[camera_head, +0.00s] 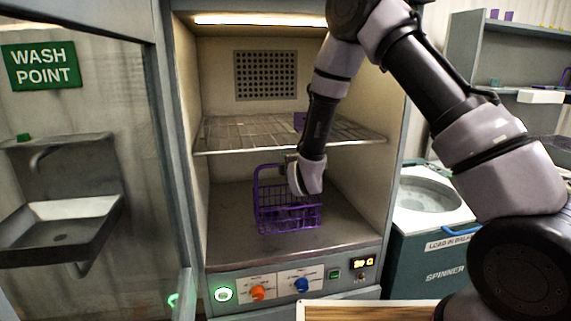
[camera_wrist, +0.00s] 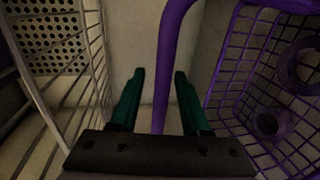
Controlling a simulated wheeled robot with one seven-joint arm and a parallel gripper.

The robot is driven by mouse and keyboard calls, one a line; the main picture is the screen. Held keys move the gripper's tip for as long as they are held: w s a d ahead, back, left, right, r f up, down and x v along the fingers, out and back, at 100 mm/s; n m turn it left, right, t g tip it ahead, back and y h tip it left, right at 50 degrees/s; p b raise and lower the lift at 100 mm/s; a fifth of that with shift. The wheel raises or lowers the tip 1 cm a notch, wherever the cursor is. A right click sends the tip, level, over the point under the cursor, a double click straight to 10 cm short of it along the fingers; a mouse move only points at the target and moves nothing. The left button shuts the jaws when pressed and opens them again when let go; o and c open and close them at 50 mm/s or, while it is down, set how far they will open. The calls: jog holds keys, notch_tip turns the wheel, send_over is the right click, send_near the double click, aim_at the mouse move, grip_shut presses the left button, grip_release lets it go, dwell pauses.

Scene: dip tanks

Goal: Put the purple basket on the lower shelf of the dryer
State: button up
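The purple basket (camera_head: 288,217) is in the lower compartment of the dryer, below the wire rack (camera_head: 230,133). It appears to stand upright on the solid lower shelf (camera_head: 225,215). My gripper (camera_head: 290,162) is at the tall handle of the basket, under the rack. In the wrist view, the purple handle bar (camera_wrist: 172,50) passes between the two green fingers of my gripper (camera_wrist: 158,85), with a gap on each side. The fingers are apart. The basket's mesh wall (camera_wrist: 235,65) is on the right, with round purple items (camera_wrist: 268,122) inside.
The wire rack is close on the left in the wrist view (camera_wrist: 70,70). The open dryer door (camera_head: 172,150) is left, the spinner (camera_head: 432,240) right. The lower shelf has bare room left of the basket.

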jog(key=v, duration=1.2)
jog(key=shift+r, duration=0.1)
